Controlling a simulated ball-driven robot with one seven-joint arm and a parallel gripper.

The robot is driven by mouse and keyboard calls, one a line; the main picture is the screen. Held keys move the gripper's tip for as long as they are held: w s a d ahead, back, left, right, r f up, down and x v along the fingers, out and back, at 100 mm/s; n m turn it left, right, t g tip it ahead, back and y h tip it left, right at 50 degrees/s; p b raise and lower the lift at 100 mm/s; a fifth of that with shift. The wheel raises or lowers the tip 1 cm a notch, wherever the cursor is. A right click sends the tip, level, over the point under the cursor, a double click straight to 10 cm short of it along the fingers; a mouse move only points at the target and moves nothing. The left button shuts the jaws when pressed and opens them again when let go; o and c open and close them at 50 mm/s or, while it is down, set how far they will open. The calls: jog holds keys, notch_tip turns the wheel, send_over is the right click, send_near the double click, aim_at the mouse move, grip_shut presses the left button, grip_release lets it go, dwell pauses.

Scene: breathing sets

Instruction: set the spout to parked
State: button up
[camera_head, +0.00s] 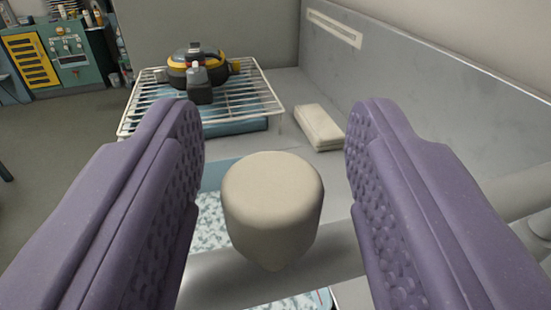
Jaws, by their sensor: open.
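My gripper (278,125) is open, with its two purple padded fingers at left and right of the picture. A cream, rounded knob (273,205) stands between the fingers, with a gap on both sides, and it touches neither. The knob tapers at its lower end, in front of a grey bar (215,285). No part is plainly a spout; I cannot tell whether the knob or the bar belongs to it. The fingers hide much of the lower left and right.
A white wire rack (258,97) behind the knob carries a yellow and black device (188,62). A cream block (319,127) lies on the grey surface by the grey right wall (440,90). A green and yellow cabinet (68,50) stands far left beyond open floor (60,135).

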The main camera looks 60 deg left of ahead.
jog(key=v, duration=0.7)
jog(key=shift+s+d+p, duration=0.25)
jog(key=shift+d+p, duration=0.1)
jog(key=shift+w, duration=0.1)
